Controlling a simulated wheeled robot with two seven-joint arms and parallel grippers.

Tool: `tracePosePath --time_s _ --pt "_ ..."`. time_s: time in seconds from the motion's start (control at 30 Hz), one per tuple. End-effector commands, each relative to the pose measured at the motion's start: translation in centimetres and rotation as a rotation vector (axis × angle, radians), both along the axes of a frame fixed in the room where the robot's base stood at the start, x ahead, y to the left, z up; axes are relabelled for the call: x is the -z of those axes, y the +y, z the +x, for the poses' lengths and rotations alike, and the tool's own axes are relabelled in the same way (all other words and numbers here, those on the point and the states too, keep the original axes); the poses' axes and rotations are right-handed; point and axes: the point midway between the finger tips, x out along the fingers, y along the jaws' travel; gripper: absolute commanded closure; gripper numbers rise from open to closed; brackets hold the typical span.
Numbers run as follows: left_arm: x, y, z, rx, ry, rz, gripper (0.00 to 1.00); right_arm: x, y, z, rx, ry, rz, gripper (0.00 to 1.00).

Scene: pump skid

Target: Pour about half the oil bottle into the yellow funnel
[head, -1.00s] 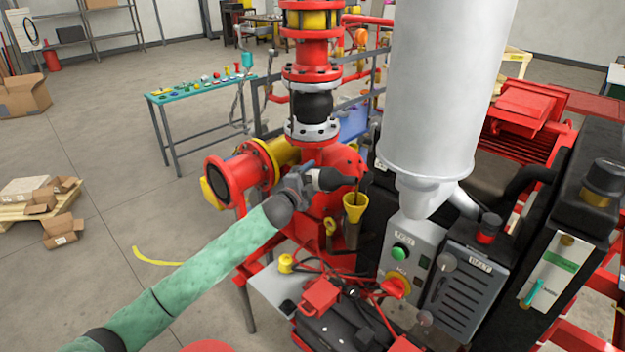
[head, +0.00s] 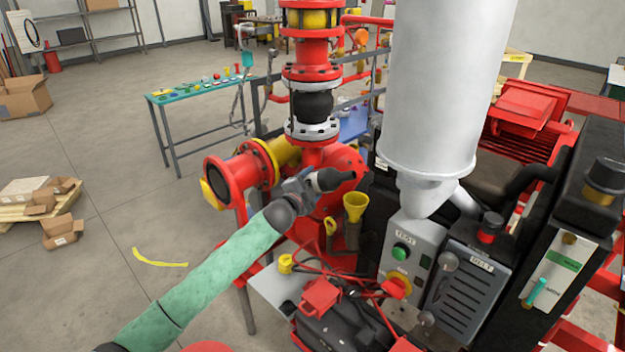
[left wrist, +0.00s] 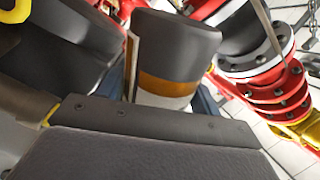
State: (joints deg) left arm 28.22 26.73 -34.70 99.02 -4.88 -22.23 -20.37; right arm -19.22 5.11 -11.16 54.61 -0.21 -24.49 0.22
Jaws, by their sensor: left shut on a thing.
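A dark oil bottle (head: 334,179) is in my left gripper (head: 303,187) in the head view. It lies close to level, its narrow end pointing right and slightly upward. The yellow funnel (head: 355,203) stands upright just below and around that end, with a small gap between them. No oil stream shows. In the left wrist view the bottle (left wrist: 177,48) is dark grey with an orange and white band. The gripper's dark parts fill the lower part of that view. The oil level cannot be seen. My right gripper is not in view.
The red pump flange and pipes (head: 235,180) stand left of and behind the bottle. A large pale cylinder (head: 432,90) rises close on the right, above a grey control box (head: 410,250). A smaller yellow item (head: 330,226) sits left of the funnel. Red hoses lie below.

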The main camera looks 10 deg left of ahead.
Motion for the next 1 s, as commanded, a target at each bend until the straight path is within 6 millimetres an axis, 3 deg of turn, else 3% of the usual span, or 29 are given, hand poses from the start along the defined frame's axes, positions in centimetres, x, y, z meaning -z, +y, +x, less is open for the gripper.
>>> tracePosePath --time_s 0.27,0.7,1.0 --pt "0.0 -0.1 0.0 0.0 0.006 -0.019 0.65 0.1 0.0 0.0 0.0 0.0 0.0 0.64" --pt "2.0 -1.5 -0.6 0.0 0.121 -0.308 0.65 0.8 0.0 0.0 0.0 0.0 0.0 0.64" --pt "2.2 -1.7 -0.6 0.0 0.136 -0.349 0.65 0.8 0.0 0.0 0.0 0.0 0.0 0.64"
